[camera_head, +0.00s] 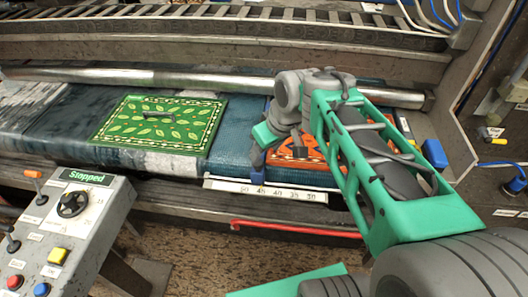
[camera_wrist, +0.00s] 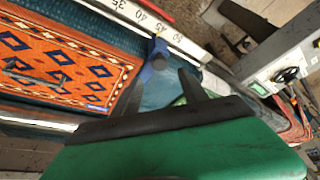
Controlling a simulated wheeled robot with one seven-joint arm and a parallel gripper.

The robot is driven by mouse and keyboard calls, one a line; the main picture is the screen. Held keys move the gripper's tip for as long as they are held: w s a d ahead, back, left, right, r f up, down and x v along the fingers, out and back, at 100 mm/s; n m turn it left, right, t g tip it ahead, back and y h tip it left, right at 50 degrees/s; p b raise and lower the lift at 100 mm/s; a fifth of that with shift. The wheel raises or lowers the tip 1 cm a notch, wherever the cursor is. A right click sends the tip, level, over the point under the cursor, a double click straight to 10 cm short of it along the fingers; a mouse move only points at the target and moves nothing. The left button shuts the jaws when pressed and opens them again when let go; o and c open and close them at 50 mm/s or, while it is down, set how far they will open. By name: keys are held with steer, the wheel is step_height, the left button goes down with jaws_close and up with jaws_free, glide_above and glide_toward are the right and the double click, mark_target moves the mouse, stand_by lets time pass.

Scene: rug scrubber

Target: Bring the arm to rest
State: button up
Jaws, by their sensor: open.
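My arm reaches from the lower right over the machine bed in the head view. My gripper (camera_head: 272,158) points down near the front edge of the bed. In the wrist view my gripper (camera_wrist: 160,85) has its two dark fingers spread apart, with nothing clasped between them. A blue piece (camera_wrist: 153,66) on the white scale shows between and beyond the fingers. The same blue piece (camera_head: 258,178) is just below my gripper in the head view. I cannot tell whether a finger touches it.
A green leaf-patterned rug (camera_head: 160,124) lies on the bed at left. An orange patterned rug (camera_head: 285,152) lies partly behind my arm. The white scale (camera_head: 290,194) and a red bar (camera_head: 295,229) run along the front. A control panel (camera_head: 62,235) reading "Stopped" stands at lower left.

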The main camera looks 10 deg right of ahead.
stand_by(0.3)
steer(key=s+d+f+m+h, duration=0.1)
steer(key=s+f+m, duration=0.2)
steer(key=s, duration=0.7)
steer(key=shift+s+d+f+m+g+h, duration=0.15)
steer(key=shift+d+f+m+g+h, duration=0.2)
steer(key=shift+m, duration=0.35)
steer(key=shift+a, duration=0.15)
